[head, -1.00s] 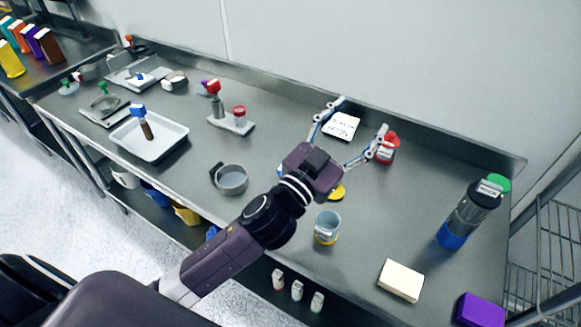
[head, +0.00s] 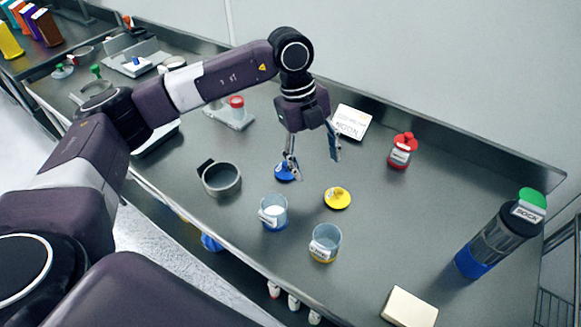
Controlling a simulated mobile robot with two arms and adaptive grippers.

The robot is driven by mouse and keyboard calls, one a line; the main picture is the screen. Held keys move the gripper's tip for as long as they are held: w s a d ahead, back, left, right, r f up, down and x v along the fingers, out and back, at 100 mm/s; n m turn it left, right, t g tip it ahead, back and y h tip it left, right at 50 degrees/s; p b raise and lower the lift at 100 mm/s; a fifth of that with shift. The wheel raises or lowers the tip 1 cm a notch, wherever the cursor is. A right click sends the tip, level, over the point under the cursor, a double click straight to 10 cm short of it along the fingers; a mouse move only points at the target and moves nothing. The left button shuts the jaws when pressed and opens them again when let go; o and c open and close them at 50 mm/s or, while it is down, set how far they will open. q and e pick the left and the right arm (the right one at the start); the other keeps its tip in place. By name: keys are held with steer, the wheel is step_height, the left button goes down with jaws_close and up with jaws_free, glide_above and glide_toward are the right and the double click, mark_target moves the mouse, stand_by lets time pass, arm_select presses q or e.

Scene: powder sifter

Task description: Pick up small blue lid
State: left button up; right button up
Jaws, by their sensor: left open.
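A small blue lid (head: 283,172) with a raised knob lies on the steel table, in the middle of the head view. My left gripper (head: 314,163) points down over the table, its two fingers spread and nothing between them. One finger's tip is at the blue lid and overlaps part of it in the picture; I cannot tell whether they touch. The other finger is farther right, toward the white card. My right gripper is not in view.
A yellow lid (head: 338,197) lies right of the blue lid. Two clear cups (head: 273,213) (head: 324,244) and a grey sieve (head: 221,179) stand nearer the front edge.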

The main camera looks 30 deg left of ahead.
mark_target(286, 163)
arm_select(q)
steer(key=a+y, duration=0.1)
steer(key=a, duration=0.1)
steer(key=w+a+n+y, duration=0.1)
steer(key=a, duration=0.2)
steer(key=a+r+n, duration=0.1)
steer(key=a, duration=0.2)
steer(key=shift+w+a+y, duration=0.2)
steer(key=shift+a+y, duration=0.05)
steer(key=shift+y, duration=0.15)
steer(key=shift+a+f, duration=0.15)
steer(key=shift+f, duration=0.1)
steer(key=f+p, duration=0.1)
steer(key=f, duration=0.1)
steer(key=f+p, duration=0.1)
steer(key=f, duration=0.2)
steer(key=shift+s+d+f, duration=0.1)
steer(key=shift+d+f, duration=0.1)
steer(key=shift+f, duration=0.75)
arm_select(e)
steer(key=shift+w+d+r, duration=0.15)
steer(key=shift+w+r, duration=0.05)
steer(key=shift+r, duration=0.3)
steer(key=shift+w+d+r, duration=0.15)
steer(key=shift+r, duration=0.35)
arm_select(q)
steer(key=shift+c, duration=0.6)
steer(key=c, duration=0.8)
